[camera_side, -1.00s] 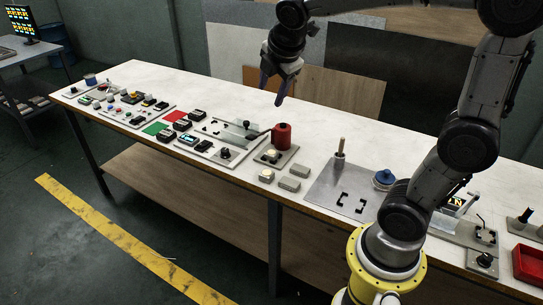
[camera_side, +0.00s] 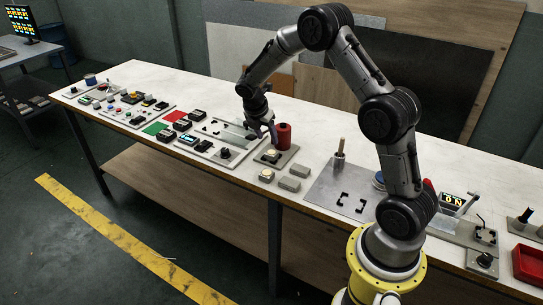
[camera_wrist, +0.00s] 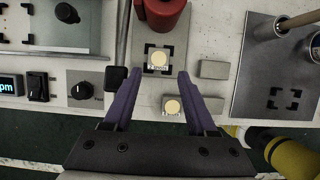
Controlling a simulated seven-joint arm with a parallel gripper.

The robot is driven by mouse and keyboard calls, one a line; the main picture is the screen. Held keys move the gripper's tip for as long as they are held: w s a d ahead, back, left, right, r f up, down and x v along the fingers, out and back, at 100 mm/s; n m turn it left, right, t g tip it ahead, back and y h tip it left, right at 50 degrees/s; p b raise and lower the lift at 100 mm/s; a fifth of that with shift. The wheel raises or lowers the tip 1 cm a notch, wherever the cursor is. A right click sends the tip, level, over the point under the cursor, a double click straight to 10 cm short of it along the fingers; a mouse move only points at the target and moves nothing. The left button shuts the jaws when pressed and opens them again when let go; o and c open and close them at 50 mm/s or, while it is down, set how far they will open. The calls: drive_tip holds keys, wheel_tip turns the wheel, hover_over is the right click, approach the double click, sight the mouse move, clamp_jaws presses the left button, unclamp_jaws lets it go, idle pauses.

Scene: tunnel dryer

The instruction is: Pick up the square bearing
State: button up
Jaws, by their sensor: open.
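Two squarish pieces with cream round discs show in the wrist view. One square bearing (camera_wrist: 160,54) sits inside black corner marks on a grey plate (camera_wrist: 138,32); it also shows in the side view (camera_side: 271,154). The other disc-topped piece (camera_wrist: 172,107) lies on the bench in front of that plate, also seen in the side view (camera_side: 266,175). Their labels are too small to read. My gripper (camera_wrist: 160,74) is open, with its purple fingers spread on either side of the view. In the side view my gripper (camera_side: 262,138) is above the plate, apart from the pieces.
A red cylinder (camera_side: 284,135) stands right behind the marked square. Two plain grey blocks (camera_side: 289,184) (camera_side: 299,171) lie to the right. A knob panel (camera_side: 225,153) is to the left. A metal plate with an upright rod (camera_side: 339,150) stands further right.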

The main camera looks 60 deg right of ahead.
sight(271, 153)
drive_tip(key=shift+a+x, duration=0.2)
drive_tip(key=shift+x, duration=4.15)
drive_tip(key=shift+w, duration=0.15)
clamp_jaws()
